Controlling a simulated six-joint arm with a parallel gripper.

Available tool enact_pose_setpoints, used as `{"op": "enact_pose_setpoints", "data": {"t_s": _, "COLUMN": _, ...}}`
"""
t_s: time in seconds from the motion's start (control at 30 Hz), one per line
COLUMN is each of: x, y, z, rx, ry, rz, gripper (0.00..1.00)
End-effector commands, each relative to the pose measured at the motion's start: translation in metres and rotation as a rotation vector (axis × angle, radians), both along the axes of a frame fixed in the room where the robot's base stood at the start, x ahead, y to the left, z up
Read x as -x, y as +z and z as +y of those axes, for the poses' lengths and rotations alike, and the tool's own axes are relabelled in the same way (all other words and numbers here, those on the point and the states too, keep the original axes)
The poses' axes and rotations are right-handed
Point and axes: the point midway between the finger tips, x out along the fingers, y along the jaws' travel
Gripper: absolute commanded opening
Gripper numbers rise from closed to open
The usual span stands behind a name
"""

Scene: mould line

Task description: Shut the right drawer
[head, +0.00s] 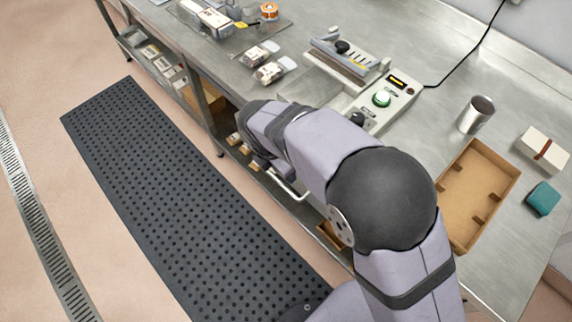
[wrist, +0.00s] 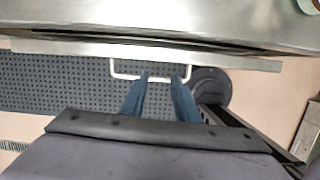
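The right drawer's metal front (wrist: 75,48) runs as a thin strip below the bench top in the wrist view, with a narrow dark gap between them. Its pale U-shaped handle (wrist: 125,76) sticks out from the front. My gripper (wrist: 160,78) has two blue fingers standing apart, with their tips at the handle's bar and part of the bar showing between them. I cannot tell whether they touch it. In the head view the handle (head: 287,188) shows beside my arm, which hides most of the drawer and the fingers.
The steel bench (head: 440,140) carries a sealing machine (head: 350,65), a metal cup (head: 477,115), a brown tray (head: 508,180), a white box (head: 543,148) and a teal block (head: 543,198). A black perforated mat (head: 180,190) lies on open floor before the bench.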

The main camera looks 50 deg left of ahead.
Motion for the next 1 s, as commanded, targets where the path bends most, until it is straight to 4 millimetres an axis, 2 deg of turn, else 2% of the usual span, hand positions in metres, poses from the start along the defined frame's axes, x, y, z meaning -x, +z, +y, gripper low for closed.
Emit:
{"op": "enact_pose_setpoints", "data": {"t_s": 0.03, "x": 0.002, "y": 0.009, "z": -0.007, "rx": 0.008, "ry": 0.021, "rz": -0.005, "gripper": 0.28}}
{"op": "enact_pose_setpoints", "data": {"t_s": 0.13, "x": 0.004, "y": 0.016, "z": -0.018, "rx": 0.027, "ry": 0.063, "rz": -0.011, "gripper": 0.28}}
{"op": "enact_pose_setpoints", "data": {"t_s": 0.43, "x": 0.006, "y": 0.034, "z": -0.013, "rx": 0.002, "ry": 0.062, "rz": -0.017, "gripper": 0.28}}
{"op": "enact_pose_setpoints", "data": {"t_s": 0.83, "x": 0.006, "y": 0.034, "z": -0.013, "rx": 0.000, "ry": 0.062, "rz": -0.018, "gripper": 0.28}}
{"op": "enact_pose_setpoints", "data": {"t_s": 1.0, "x": 0.009, "y": 0.018, "z": -0.013, "rx": 0.006, "ry": 0.068, "rz": -0.016, "gripper": 0.28}}
